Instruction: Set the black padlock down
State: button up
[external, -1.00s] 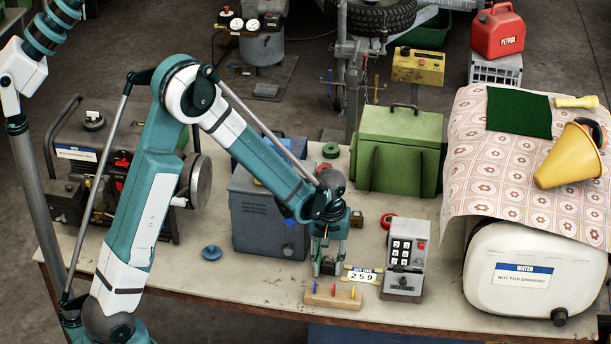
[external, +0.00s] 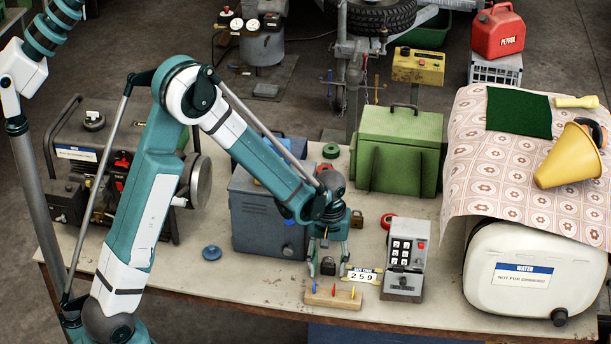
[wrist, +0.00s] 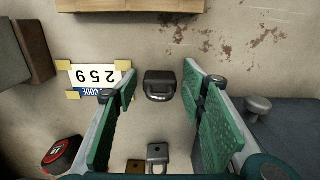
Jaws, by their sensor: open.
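The black padlock (external: 328,266) stands on the workbench behind the small wooden rack with coloured pegs. In the wrist view the padlock (wrist: 160,88) sits between my fingertips, with a gap on each side. My gripper (external: 329,258) is open and low over the bench, its fingers on either side of the padlock; its open fingers also show in the wrist view (wrist: 160,84). Neither finger appears to touch the padlock.
The wooden rack (external: 332,297) is close in front. A number card reading 259 (external: 363,276) and a grey keypad box (external: 405,258) lie to the right. A blue-grey metal box (external: 262,215) stands left. A brass padlock (wrist: 135,167) and a grey padlock (wrist: 158,153) are behind.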

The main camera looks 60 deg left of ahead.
aim_at(328, 257)
jog(key=shift+r, duration=0.15)
jog(key=shift+r+p, duration=0.75)
jog(key=shift+r, duration=5.25)
jog(key=s+d+r+m+t, duration=0.2)
jog(key=s+r, duration=0.4)
jog(key=r, duration=0.1)
jog(key=s+d+r+m+t, duration=0.1)
jog(key=s+d+r+m, duration=0.1)
jog(key=s+r, duration=0.45)
jog(key=s+d+r+m+t, duration=0.1)
jog(key=s+r+m+t, duration=0.1)
jog(key=s, duration=0.6)
jog(key=s+d+r+m+t, duration=0.1)
jog(key=s+r+m+t, duration=0.1)
jog(key=s, duration=0.6)
jog(key=shift+d+r+m, duration=0.4)
jog(key=shift+r+m, duration=0.1)
jog(key=shift+r, duration=0.1)
jog(key=shift+s+f, duration=0.1)
